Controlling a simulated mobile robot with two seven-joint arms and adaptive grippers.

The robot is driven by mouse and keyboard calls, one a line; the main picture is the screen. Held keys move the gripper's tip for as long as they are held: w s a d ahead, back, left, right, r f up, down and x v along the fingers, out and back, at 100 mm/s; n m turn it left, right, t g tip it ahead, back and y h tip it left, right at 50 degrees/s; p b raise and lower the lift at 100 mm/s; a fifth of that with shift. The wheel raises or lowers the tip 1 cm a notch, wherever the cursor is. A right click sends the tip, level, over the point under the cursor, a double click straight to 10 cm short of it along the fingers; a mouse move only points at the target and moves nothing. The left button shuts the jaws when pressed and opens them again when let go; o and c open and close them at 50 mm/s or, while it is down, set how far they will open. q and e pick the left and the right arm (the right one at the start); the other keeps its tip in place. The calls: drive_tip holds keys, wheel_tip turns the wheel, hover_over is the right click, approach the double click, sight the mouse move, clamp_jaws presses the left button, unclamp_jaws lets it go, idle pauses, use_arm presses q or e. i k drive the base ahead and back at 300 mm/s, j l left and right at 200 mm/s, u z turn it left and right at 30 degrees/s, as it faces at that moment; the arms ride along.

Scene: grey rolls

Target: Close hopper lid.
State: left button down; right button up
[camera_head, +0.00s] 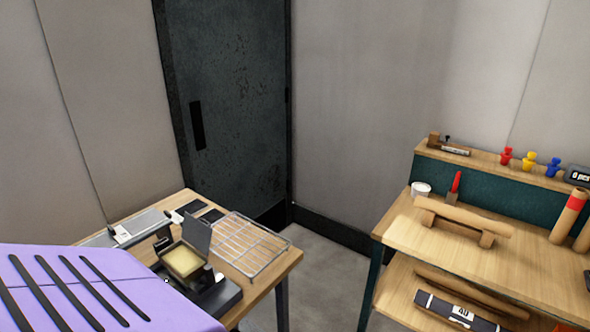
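A small dark machine (215,295) stands on the wooden table (275,268) at the lower left. A square hopper (184,263) on it holds something pale yellow. A dark flat panel that looks like the hopper lid (197,233) stands raised at the hopper's back right edge, so the hopper is open on top. A purple slotted surface covers the lower left corner and hides part of the machine and table. Neither of my grippers is in view.
A wire rack (240,245) lies right of the machine, with dark flat pieces (192,207) behind. Across a floor gap (325,265), a wooden bench (490,250) holds wooden rolls and a white cup (421,189). A dark door (230,100) is behind.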

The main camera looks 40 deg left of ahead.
sight(194, 231)
drive_tip(key=i+l+u, duration=0.15)
drive_tip(key=i+u, duration=0.35)
drive_tip(key=i+l+u, duration=0.25)
drive_tip(key=u, duration=0.25)
drive_tip(key=i+l+u, duration=0.6)
drive_tip(key=l+u, duration=0.35)
